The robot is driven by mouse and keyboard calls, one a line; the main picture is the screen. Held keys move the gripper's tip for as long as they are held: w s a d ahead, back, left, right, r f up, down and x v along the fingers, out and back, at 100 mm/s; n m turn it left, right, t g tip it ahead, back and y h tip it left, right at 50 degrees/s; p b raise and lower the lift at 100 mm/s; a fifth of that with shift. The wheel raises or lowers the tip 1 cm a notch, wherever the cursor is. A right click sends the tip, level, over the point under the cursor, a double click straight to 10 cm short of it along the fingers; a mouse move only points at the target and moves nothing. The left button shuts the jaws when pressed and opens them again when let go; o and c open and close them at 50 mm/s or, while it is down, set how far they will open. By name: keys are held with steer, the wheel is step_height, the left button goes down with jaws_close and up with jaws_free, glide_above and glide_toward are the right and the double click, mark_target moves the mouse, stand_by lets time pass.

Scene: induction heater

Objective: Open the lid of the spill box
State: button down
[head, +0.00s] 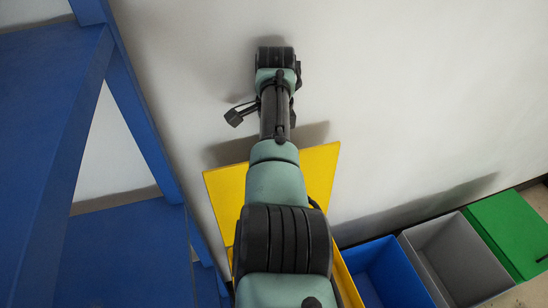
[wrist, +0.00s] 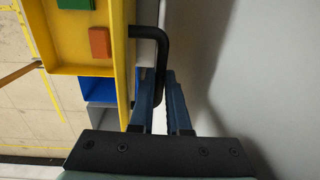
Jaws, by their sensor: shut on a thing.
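The yellow spill box shows in the wrist view (wrist: 62,40), its inside exposed, with a reddish-brown block (wrist: 100,42) in it. Its yellow lid (wrist: 122,70) is raised and stands steeply, seen nearly edge-on there. In the head view the lid (head: 228,188) stands up in front of the wall behind my arm, and part of the box (head: 347,284) shows below. A black bar handle (wrist: 163,45) sticks out from the lid's outer side. My gripper (wrist: 165,82) is shut on this handle, its blue fingers beside the lid.
A blue bin (head: 392,275), a grey bin (head: 455,260) and a green-lidded box (head: 510,235) stand in a row to the right along the wall. A blue frame (head: 75,150) fills the left. The pale wall (head: 420,90) is close behind the lid.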

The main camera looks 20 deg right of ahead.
steer(key=shift+f, duration=0.1)
steer(key=c, duration=0.9)
jaws_free()
steer(key=shift+w+r, duration=0.1)
steer(key=shift+r, duration=0.1)
steer(key=r, duration=0.8)
steer(key=s+r+b, duration=0.1)
steer(key=r, duration=0.3)
steer(key=shift+r, duration=0.35)
